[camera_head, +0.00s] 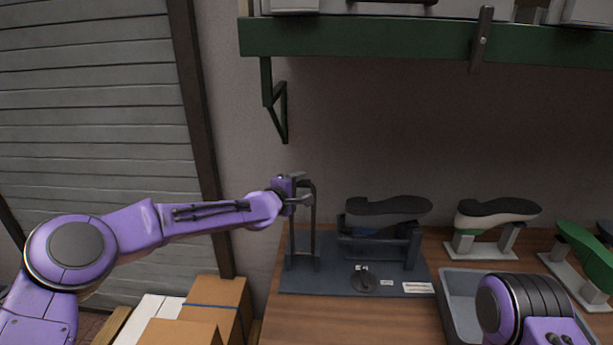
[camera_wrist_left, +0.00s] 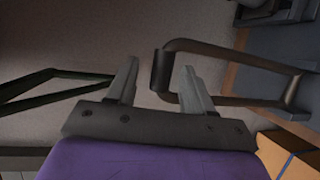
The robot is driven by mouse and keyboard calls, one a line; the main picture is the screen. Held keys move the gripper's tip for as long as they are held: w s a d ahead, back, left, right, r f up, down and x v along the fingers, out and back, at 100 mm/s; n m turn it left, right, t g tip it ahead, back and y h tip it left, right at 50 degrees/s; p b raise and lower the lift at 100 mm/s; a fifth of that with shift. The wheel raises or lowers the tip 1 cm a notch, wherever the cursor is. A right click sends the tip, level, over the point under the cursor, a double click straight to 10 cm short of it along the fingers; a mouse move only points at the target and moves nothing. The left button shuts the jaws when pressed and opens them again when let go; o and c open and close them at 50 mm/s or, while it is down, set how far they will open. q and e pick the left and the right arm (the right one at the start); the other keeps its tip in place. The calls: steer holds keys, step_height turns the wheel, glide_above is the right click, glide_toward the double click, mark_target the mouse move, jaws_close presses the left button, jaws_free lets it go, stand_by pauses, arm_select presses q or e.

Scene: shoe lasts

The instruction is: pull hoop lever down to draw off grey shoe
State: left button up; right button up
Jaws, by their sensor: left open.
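The hoop lever (camera_head: 314,215) stands upright at the left end of a dark machine base (camera_head: 312,278). In the left wrist view the hoop lever (camera_wrist_left: 232,50) reaches in from the right, and its end bar lies between the fingertips. My left gripper (camera_head: 302,190) is at the top of the hoop; it also shows in the wrist view (camera_wrist_left: 158,80). Its two fingers are apart, with the bar nearer one finger. The grey shoe (camera_head: 388,206) sits sole up on the machine, right of the hoop. My right gripper is out of view.
A round knob (camera_head: 364,280) and labels are on the base. A grey tray (camera_head: 457,300) lies to the right, partly behind my right arm. White (camera_head: 490,215) and green (camera_head: 585,250) shoes stand on other stands. A green shelf (camera_head: 400,40) hangs above, with a bracket (camera_head: 276,105). Cardboard boxes (camera_head: 215,300) stand lower left.

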arm_select(q)
steer(key=x, duration=0.3)
steer(key=p+x, duration=0.1)
steer(key=shift+w+a+f, duration=0.2)
steer(key=shift+f, duration=0.1)
steer(key=shift+w+d+r, duration=0.1)
steer(key=shift+w+d, duration=0.05)
steer(key=shift+d, duration=0.15)
steer(key=shift+a, duration=0.1)
jaws_close()
